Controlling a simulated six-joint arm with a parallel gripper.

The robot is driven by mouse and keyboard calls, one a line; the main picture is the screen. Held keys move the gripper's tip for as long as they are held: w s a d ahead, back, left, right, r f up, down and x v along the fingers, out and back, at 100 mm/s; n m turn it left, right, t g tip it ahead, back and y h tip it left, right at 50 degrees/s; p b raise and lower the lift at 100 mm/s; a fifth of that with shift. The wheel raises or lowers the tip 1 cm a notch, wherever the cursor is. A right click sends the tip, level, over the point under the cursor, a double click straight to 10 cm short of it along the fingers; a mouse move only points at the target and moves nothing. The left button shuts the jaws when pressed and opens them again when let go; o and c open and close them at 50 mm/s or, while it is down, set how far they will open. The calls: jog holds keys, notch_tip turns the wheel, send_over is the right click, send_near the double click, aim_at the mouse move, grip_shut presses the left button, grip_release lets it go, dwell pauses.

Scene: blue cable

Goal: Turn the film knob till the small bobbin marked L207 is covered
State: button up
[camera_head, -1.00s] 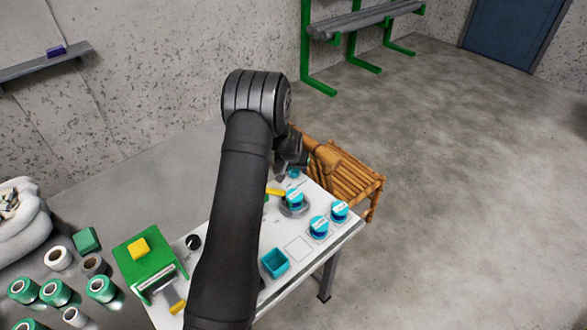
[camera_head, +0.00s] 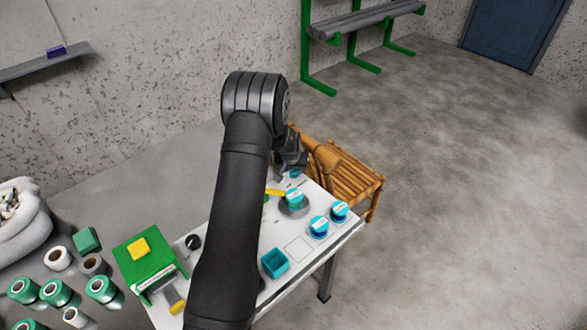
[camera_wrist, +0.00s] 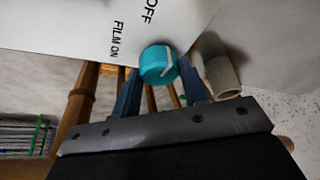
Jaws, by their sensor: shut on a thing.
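The teal film knob (camera_wrist: 156,62) sits beside the printed words OFF and FILM ON in the wrist view, with a white line on its face. My gripper (camera_wrist: 160,82) is shut on it, one dark finger on each side. In the head view the knob (camera_head: 295,174) shows at the table's far end, partly hidden by my gripper (camera_head: 291,166). A teal bobbin (camera_head: 294,196) stands on a round grey turntable (camera_head: 291,211). Two more teal bobbins stand near the right edge, one (camera_head: 318,228) left of the other (camera_head: 340,211). Their labels are too small to read.
A yellow bar (camera_head: 275,192) lies beside the turntable. An open teal box (camera_head: 275,263) and a green device (camera_head: 146,256) stand on the white table (camera_head: 330,242). My arm hides the table's middle.

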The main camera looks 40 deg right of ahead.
jog(key=m+g, duration=0.1)
jog(key=m, duration=0.2)
jog(key=shift+w+a+m+g, duration=0.1)
jog(key=shift+m+g, duration=0.2)
jog(key=shift+m, duration=0.1)
jog(key=m, duration=0.2)
jog(key=m+g, duration=0.1)
jog(key=m, duration=0.1)
jog(key=shift+w+g+h, duration=0.15)
jog(key=shift+g+h, duration=0.15)
jog(key=shift+h, duration=0.1)
jog(key=m+g, duration=0.1)
jog(key=m, duration=0.3)
jog(key=shift+w+m+g+y, duration=0.15)
jog(key=shift+m+g+y, duration=0.15)
jog(key=shift+m+g, duration=0.1)
jog(key=shift+w+m+g+y, duration=0.1)
jog(key=shift+m+g+y, duration=0.4)
jog(key=shift+m, duration=1.4)
jog(key=o, duration=1)
